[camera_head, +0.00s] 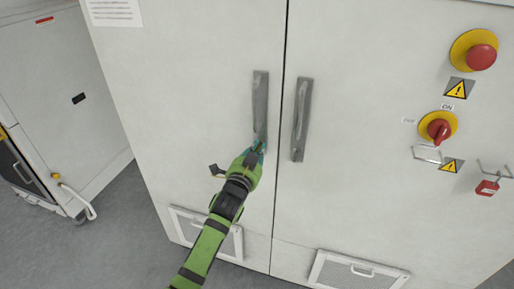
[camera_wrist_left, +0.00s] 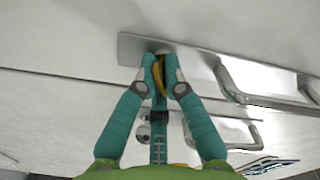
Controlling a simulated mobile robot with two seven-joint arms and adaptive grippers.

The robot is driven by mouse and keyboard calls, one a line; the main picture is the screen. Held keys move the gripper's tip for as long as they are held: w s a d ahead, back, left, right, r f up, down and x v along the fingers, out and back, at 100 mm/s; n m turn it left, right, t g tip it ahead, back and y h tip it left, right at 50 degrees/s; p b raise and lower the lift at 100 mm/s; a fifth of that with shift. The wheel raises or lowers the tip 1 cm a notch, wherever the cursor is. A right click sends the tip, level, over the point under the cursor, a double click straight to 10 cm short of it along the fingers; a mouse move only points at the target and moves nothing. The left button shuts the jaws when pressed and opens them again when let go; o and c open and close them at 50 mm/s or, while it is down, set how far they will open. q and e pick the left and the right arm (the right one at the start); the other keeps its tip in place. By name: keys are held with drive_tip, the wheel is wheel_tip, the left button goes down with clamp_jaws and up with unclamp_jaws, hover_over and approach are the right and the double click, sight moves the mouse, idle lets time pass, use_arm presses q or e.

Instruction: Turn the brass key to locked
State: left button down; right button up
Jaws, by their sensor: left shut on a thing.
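My left gripper (camera_head: 259,148) reaches the lower end of the grey handle plate on the left cabinet door (camera_head: 190,90). In the left wrist view its two teal fingers (camera_wrist_left: 163,70) are closed on the brass key (camera_wrist_left: 158,76) at the end of the grey plate (camera_wrist_left: 140,48). Only a curved yellow part of the key shows between the fingers; the rest is hidden, so I cannot tell its angle exactly. In the head view the gripper hides the key. My right gripper is in neither view.
The left door handle (camera_head: 261,100) and right door handle (camera_head: 301,118) stand out from the cabinet. A red emergency button (camera_head: 481,57), a red rotary switch (camera_head: 439,130) and a red padlock (camera_head: 487,188) are at the right. Grey floor (camera_head: 110,245) is clear at lower left.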

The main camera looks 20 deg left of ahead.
use_arm(q)
drive_tip(key=n+p, duration=0.1)
drive_tip(key=n, duration=0.4)
drive_tip(key=shift+r+n, duration=0.15)
drive_tip(key=shift+n, duration=0.15)
drive_tip(key=shift+n+p, duration=0.8)
drive_tip(key=shift+n, duration=1.4)
drive_tip(key=shift+d, duration=0.1)
drive_tip(key=c, duration=1.3)
unclamp_jaws()
drive_tip(key=s, duration=1.2)
drive_tip(key=shift+a, duration=0.25)
